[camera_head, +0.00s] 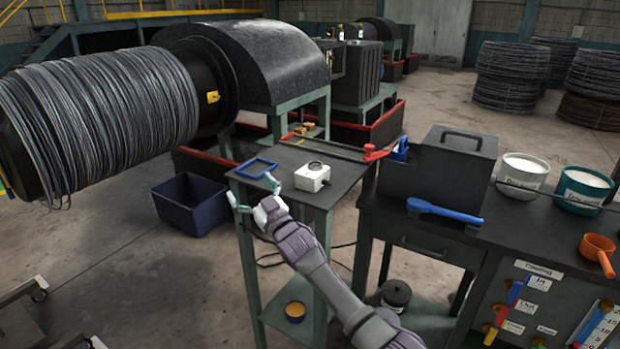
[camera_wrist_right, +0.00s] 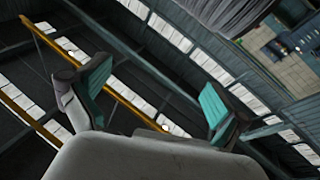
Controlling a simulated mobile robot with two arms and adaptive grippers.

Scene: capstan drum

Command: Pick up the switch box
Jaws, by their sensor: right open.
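The switch box is most likely the small white box (camera_head: 312,177) with a round dark-rimmed top, standing on the small green-legged table (camera_head: 330,195). My right gripper (camera_head: 250,193) is at the table's front left edge, to the left of the white box and apart from it. Its teal-lined fingers are spread and empty. In the right wrist view the open fingers (camera_wrist_right: 150,105) point up at the roof beams, with nothing between them. The white box does not show in that view. My left gripper is not in view.
A blue square frame (camera_head: 256,168) lies on the same table, close to the fingers. A red-handled bar (camera_head: 340,150) lies along its back edge. The workbench (camera_head: 395,213) to the right carries a dark case (camera_head: 440,170), a blue tool (camera_head: 443,211) and buckets. A wire drum (camera_head: 100,120) stands left.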

